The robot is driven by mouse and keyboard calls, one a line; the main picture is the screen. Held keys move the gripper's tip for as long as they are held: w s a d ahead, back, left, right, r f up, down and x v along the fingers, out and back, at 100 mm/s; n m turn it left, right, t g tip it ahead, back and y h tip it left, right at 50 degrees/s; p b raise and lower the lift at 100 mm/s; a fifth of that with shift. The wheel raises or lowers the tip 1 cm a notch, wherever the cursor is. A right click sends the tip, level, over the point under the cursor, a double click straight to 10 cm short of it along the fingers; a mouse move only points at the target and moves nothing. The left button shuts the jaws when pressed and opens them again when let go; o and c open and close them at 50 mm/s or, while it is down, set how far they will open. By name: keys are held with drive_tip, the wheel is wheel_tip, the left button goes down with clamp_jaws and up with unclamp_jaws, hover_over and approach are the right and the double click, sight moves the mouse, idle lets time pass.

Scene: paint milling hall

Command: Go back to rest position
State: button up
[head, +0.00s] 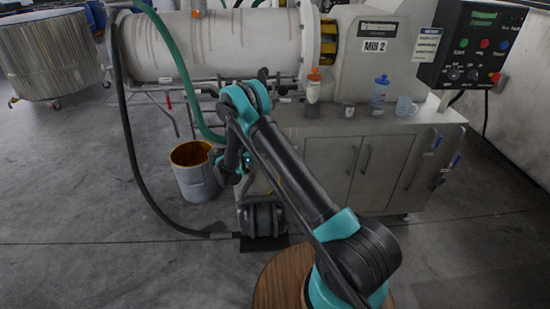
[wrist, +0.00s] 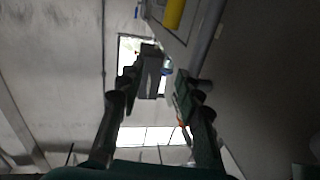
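My gripper (wrist: 160,77) shows in the wrist view with its two dark fingers spread apart. No held object can be made out between them; a grey shape and bright windows show beyond the gap. In the head view my arm rises from the round wooden-looking top and bends in front of the mill. The fingers cannot be made out clearly there, as the arm covers much of that area.
A steel cabinet (head: 330,158) carries an orange-capped bottle (head: 313,92), a small cup (head: 348,110), a blue-capped bottle (head: 379,95) and a mug (head: 404,106). A bucket (head: 195,182), green hose (head: 178,55) and black hose (head: 135,165) are left of my arm. Front-left floor is clear.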

drive_tip(key=shift+r, duration=0.65)
drive_tip(key=s+d+r+n+y, duration=0.4)
drive_tip(key=d+n, duration=0.1)
drive_tip(key=d, duration=0.2)
drive_tip(key=s+d+r+n+y, duration=0.4)
drive_tip(key=s+d, duration=0.1)
drive_tip(key=d, duration=0.3)
drive_tip(key=s+a+f+n+y, duration=0.1)
drive_tip(key=s+n+y, duration=0.2)
drive_tip(key=s, duration=0.9)
drive_tip(key=s+a+f+n+y, duration=0.1)
drive_tip(key=s+y, duration=0.5)
drive_tip(key=s, duration=0.7)
drive_tip(key=a+n, duration=0.1)
drive_tip(key=n, duration=0.1)
drive_tip(key=shift+s+a+n+t+y, duration=0.15)
drive_tip(key=shift+s+n+t+y, duration=0.05)
drive_tip(key=shift+n+t+y, duration=0.2)
